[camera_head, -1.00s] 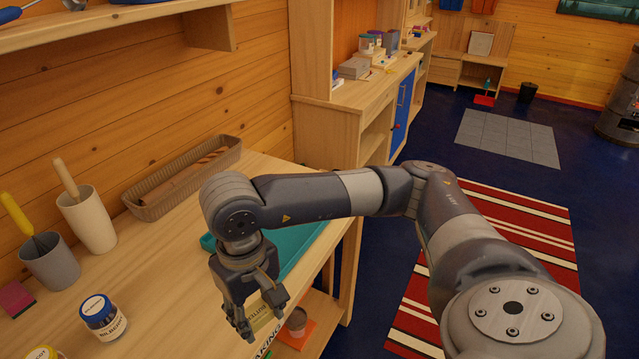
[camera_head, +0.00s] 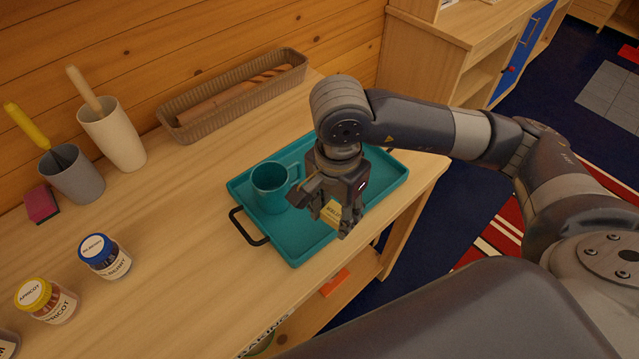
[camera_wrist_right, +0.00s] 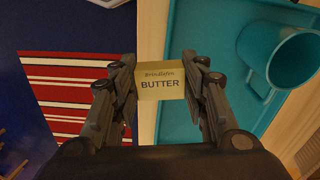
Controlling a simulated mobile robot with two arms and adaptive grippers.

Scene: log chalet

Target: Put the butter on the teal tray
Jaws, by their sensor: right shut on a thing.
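The butter is a small pale-yellow block (camera_head: 333,213), labelled BUTTER in the right wrist view (camera_wrist_right: 160,82). My right gripper (camera_head: 332,222) is shut on it, one finger at each side (camera_wrist_right: 160,84). In the head view they appear in front of the teal tray (camera_head: 300,247), right of the teal mug (camera_head: 268,190) standing on it. In the wrist view the butter overlaps the edge of the tray (camera_wrist_right: 190,25) and the strip of tabletop beside it. I cannot tell how high it is held. My left gripper is not in view.
The tray lies near the right edge of the wooden worktop (camera_head: 190,230), a black handle (camera_head: 248,228) on its left. A wicker basket (camera_head: 235,95) stands behind, against the wall. Two cups, a sponge and several jars stand left.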

